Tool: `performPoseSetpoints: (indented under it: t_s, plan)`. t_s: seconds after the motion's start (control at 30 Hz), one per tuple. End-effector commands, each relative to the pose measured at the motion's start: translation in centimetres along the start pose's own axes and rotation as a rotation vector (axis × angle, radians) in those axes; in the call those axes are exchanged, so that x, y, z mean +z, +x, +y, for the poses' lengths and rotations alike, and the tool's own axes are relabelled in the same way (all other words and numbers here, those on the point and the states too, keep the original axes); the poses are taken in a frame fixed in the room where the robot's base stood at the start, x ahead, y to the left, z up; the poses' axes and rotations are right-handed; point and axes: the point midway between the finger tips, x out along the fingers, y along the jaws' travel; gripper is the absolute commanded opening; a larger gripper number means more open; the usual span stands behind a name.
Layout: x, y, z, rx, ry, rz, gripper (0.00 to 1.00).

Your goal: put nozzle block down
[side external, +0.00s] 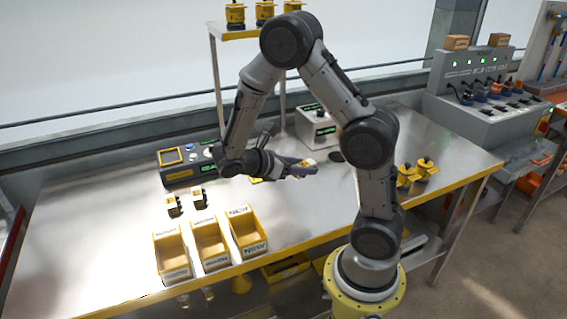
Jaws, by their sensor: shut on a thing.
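My gripper (290,167) is above the middle of the steel table, with its hand pointing right. It is shut on a small greyish block, the nozzle block (304,167), which sticks out at the fingertips. The fingers and part of the block blend together at this size, so the exact grip is hard to see. The block appears held above the table top; the height of the gap cannot be told. A small yellow piece shows just below the hand, partly hidden by it.
Three yellow labelled bins (210,244) stand at the front left. A control box (182,168) and a white box with green display (316,125) stand at the back. Yellow-and-black units (425,168) stand at right.

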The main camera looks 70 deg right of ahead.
Motion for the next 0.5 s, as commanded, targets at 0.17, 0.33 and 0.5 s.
performPoseSetpoints:
  t_s: [0.17,0.33,0.5]
  plan:
    - [0.2,-0.2,-0.6,0.004,-0.002,-0.001,0.0]
    - [-0.8,-0.5,1.3,0.094,-0.046,-0.001,0.0]
    - [-2.5,-2.6,7.5,0.34,-0.162,0.0,0.0]
